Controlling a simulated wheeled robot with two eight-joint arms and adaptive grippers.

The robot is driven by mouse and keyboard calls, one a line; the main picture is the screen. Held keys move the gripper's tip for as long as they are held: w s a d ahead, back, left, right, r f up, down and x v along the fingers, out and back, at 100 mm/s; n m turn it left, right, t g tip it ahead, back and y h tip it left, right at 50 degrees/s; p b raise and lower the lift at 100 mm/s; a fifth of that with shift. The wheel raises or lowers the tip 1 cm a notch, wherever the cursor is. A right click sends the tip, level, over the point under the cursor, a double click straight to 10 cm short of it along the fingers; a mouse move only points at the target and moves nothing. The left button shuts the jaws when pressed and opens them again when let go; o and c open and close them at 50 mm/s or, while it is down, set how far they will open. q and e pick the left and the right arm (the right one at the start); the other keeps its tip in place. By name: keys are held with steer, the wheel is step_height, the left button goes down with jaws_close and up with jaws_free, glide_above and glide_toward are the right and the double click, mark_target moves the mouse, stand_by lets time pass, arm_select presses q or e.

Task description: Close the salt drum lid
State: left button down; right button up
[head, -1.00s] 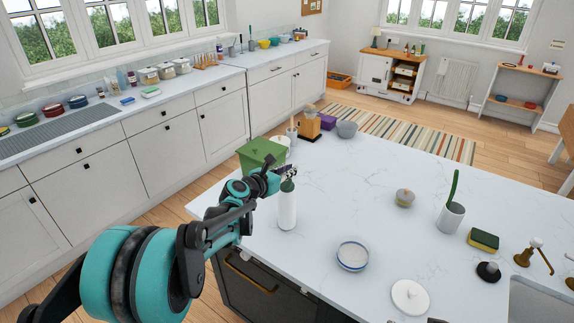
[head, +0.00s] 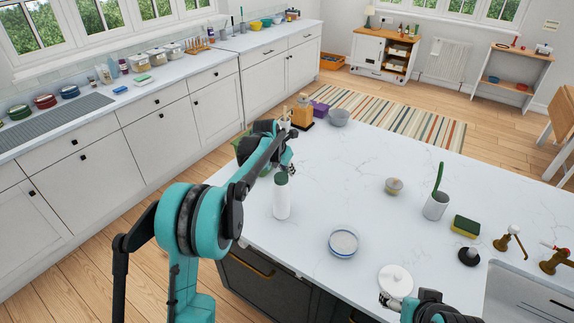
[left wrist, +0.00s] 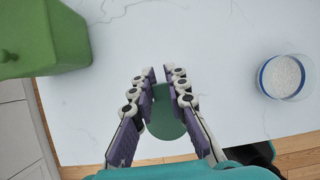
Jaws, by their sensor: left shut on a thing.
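A white cylinder (head: 281,202) with a green top (head: 281,179) stands upright near the island's left edge. My left gripper (head: 287,160) is at its top; in the left wrist view my gripper's (left wrist: 162,92) fingers are shut on a rounded green thing (left wrist: 163,115) that looks like this top. A low round blue-rimmed container (head: 343,243) of white grains stands to the right, open; it also shows in the left wrist view (left wrist: 284,76). A white round lid (head: 396,281) with a knob lies nearby. I cannot tell which one is the salt drum. My right gripper (head: 388,301) is beside the lid, partly hidden.
A green box (left wrist: 42,35) stands left of my left gripper, mostly hidden by my arm in the head view. A grey lidded pot (head: 394,186), a utensil cup (head: 435,206) and a sponge (head: 465,226) stand to the right. The middle of the worktop (head: 340,180) is clear.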

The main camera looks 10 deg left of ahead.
mark_target(281, 176)
arm_select(q)
steer(key=shift+f+g, duration=0.35)
steer(key=shift+g, duration=0.15)
steer(key=c, duration=1.4)
jaws_free()
steer(key=shift+w+f, duration=0.1)
steer(key=shift+c, duration=0.2)
steer(key=v, duration=1.2)
steer(key=shift+d, duration=0.2)
